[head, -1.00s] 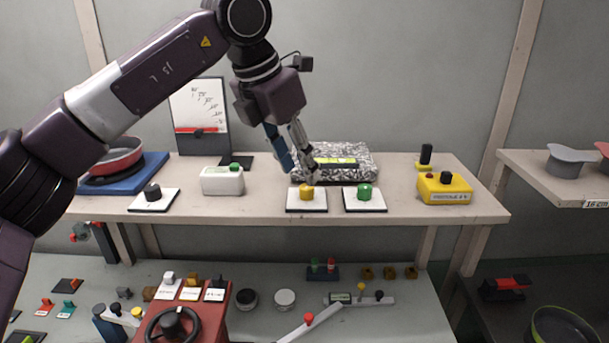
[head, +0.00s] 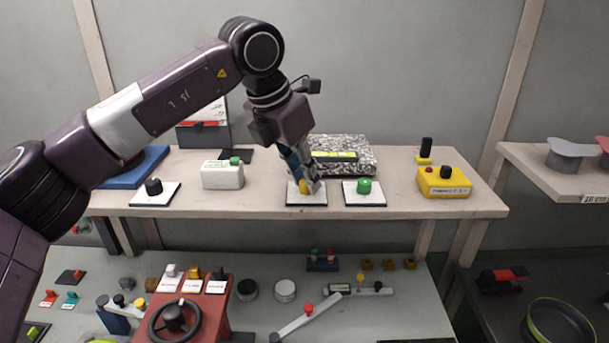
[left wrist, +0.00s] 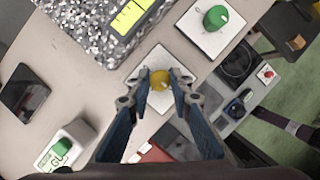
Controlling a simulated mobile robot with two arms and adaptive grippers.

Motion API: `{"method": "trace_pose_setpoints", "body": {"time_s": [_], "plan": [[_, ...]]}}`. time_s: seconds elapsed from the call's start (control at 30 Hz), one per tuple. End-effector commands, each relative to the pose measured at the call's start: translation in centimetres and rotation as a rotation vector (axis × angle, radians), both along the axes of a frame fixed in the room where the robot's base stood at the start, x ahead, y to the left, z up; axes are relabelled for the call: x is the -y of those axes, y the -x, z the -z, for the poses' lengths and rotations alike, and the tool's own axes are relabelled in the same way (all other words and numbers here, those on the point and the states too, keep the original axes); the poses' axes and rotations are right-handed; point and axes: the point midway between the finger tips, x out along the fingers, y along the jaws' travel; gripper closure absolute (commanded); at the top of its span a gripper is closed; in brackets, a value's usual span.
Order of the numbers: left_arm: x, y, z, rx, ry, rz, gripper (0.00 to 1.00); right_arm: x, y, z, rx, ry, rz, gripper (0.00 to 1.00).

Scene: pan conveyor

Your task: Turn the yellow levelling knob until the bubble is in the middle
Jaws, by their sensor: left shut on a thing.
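The yellow knob (head: 303,188) sits on a small white plate (head: 293,200) on the shelf, partly hidden by my left gripper (head: 309,186). In the left wrist view the yellow knob (left wrist: 160,81) lies between the two fingertips, and my left gripper (left wrist: 160,76) is shut on it. The yellow-green level vial (head: 335,156) is set in a speckled block (head: 357,146) behind the knob; the gripper hides part of the block. The vial (left wrist: 131,15) also shows in the left wrist view, with dark marks, but the bubble's place is too small to tell. My right gripper is not in view.
A green knob (head: 364,186) on its own plate stands close to the right. A white box with a green button (head: 222,176) and a black knob (head: 153,187) stand to the left. A yellow box (head: 443,182) is farther right. A lower bench holds several fixtures.

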Motion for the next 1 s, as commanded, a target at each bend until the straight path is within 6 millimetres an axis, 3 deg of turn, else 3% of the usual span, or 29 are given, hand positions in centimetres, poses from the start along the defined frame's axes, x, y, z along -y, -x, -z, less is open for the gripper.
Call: {"method": "trace_pose_setpoints", "body": {"time_s": [0.17,0.43,0.87,0.9,1.0], "plan": [[0.1,0.0,0.2,0.002,-0.001,-0.024,1.00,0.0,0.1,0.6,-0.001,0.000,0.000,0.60],[0.2,0.0,0.2,0.004,0.000,-0.220,1.00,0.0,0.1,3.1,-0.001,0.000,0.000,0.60],[0.1,0.0,-0.1,0.002,0.002,-0.282,1.00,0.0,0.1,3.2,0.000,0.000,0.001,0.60],[0.1,0.0,-0.1,0.002,0.002,-0.282,0.77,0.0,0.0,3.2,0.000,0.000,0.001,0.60],[0.1,0.1,-0.1,0.002,0.001,-0.281,0.66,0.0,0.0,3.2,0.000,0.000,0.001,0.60]]}}
